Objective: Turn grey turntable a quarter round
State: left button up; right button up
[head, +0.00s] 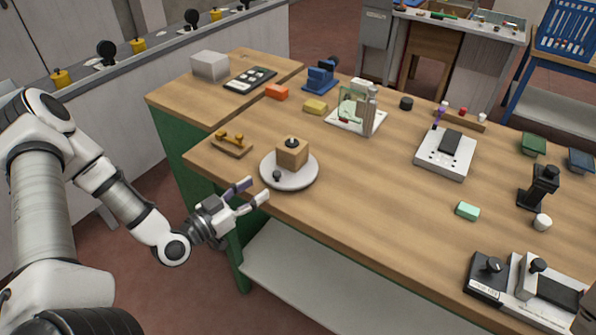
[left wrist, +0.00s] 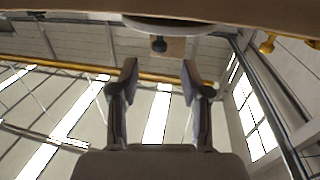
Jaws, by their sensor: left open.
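The grey turntable (head: 289,181) is a round light disc near the left front edge of the wooden bench. A wooden block (head: 292,153) with a dark knob on top stands on it. A small black knob (head: 277,175) stands up at the disc's front rim; it also shows in the left wrist view (left wrist: 159,44). My left gripper (head: 258,190) is open and empty, just in front of the bench edge and short of the turntable. Its two fingers (left wrist: 159,80) are apart in the left wrist view, with the knob beyond and between them. My right gripper is not in view.
A wooden piece with brass knobs (head: 231,145) lies left of the turntable. A white tray with a glass piece (head: 355,119) stands behind it. The bench top (head: 370,185) right of the turntable is clear up to a green block (head: 467,211).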

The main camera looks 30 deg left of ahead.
aim_at(276, 173)
pick_arm(q)
jog(key=x, duration=0.3)
jog(key=b+x, duration=0.1)
jog(key=x, duration=0.2)
jog(key=shift+w+d+r, duration=0.1)
jog(key=shift+w+r, duration=0.1)
jog(key=shift+w, duration=0.05)
jog(key=shift+w+d+r, duration=0.1)
jog(key=shift+w+d, duration=0.05)
jog(key=shift+w, duration=0.45)
jog(key=shift+c, duration=0.3)
grip_shut()
